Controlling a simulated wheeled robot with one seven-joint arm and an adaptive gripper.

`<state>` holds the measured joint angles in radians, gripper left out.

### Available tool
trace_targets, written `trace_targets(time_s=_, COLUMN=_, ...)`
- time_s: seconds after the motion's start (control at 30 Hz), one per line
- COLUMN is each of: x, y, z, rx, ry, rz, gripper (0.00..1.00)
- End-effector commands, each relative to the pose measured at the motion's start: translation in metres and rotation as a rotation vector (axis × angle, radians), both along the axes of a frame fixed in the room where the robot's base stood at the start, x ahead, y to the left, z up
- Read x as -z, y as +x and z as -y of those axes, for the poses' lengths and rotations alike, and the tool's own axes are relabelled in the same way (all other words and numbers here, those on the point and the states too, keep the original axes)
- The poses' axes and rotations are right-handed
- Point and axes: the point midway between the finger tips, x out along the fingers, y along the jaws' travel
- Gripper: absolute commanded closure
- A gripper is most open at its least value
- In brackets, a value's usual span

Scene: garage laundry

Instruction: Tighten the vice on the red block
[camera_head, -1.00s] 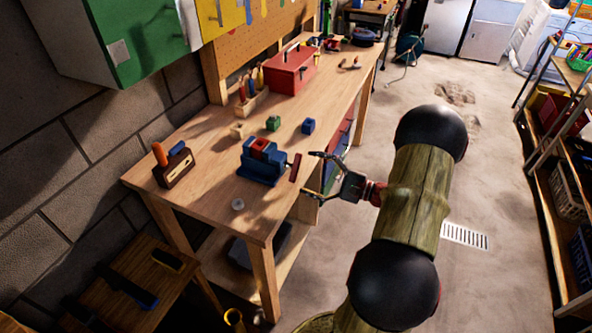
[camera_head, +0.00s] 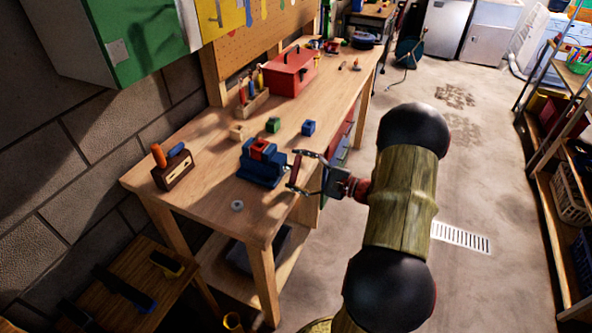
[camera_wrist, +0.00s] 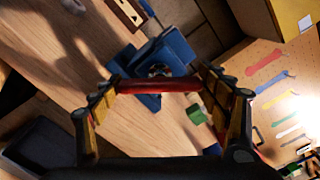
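The blue vice (camera_head: 262,172) stands near the front edge of the wooden workbench, with the red block (camera_head: 261,147) upright between its jaws. Its red handle bar (camera_head: 295,167) sticks out towards my gripper (camera_head: 297,171). My gripper is open, with one finger by each end of the bar. In the wrist view the bar (camera_wrist: 158,85) spans the space between the fingertips, and the blue vice body (camera_wrist: 172,52) is behind it. I cannot tell whether the fingers touch the bar ends. The red block is not clearly visible in the wrist view.
A green block (camera_head: 273,125), blue block (camera_head: 308,127) and wooden block (camera_head: 237,132) sit behind the vice. A red toolbox (camera_head: 291,75) stands farther back. A brown wooden holder (camera_head: 173,168) is at left, and a grey ring (camera_head: 237,206) lies near the front edge.

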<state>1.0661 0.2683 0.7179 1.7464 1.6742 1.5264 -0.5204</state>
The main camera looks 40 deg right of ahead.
Motion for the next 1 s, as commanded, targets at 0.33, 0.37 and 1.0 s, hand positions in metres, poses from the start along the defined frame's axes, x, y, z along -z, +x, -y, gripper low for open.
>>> trace_targets(time_s=0.33, x=0.0004, y=-0.0002, z=-0.0001, rx=-0.001, ry=0.001, rz=-0.001, gripper=0.50)
trace_targets(time_s=0.37, x=0.0002, y=-0.0002, z=-0.0001, rx=-0.001, ry=0.002, rz=-0.002, gripper=0.50)
trace_targets(time_s=1.0, x=-0.0008, y=-0.0004, z=0.0000, rx=0.000, ry=0.379, rz=-0.158, gripper=0.50)
